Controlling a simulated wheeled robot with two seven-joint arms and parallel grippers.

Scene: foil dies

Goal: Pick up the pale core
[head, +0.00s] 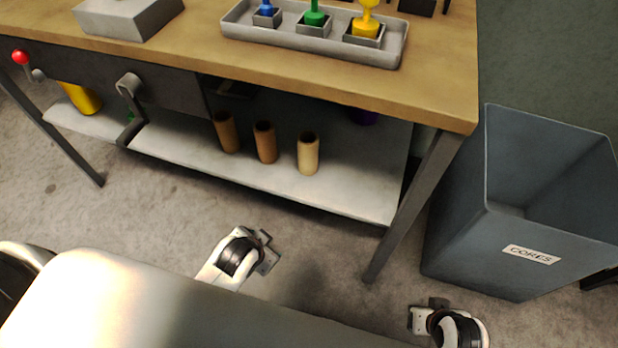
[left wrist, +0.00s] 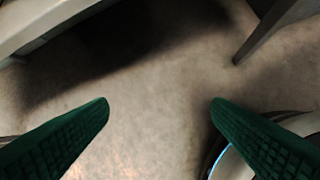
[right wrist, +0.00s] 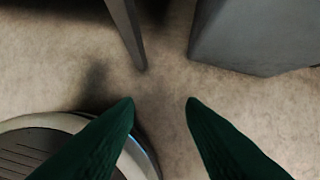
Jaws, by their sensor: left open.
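The pale core (head: 308,154) is a light tan tube standing upright on the lower shelf (head: 350,198) under the bench, in the head view. It is the rightmost of three tubes. Two browner cores, a middle one (head: 265,142) and a left one (head: 227,132), stand to its left. My left gripper (head: 268,252) is in front of and below the shelf, apart from the cores. In the left wrist view its green fingers (left wrist: 160,104) are wide apart over bare floor. My right gripper (head: 425,318) is low at the right; its fingers (right wrist: 160,102) are apart and empty.
A grey bin (head: 470,230) labelled CORES stands right of the bench. The bench leg (head: 412,205) stands between shelf and bin. The wooden bench top (head: 440,95) overhangs the shelf and carries a grey tray (head: 230,28) with coloured dies. A yellow object (head: 82,98) is at the shelf's left.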

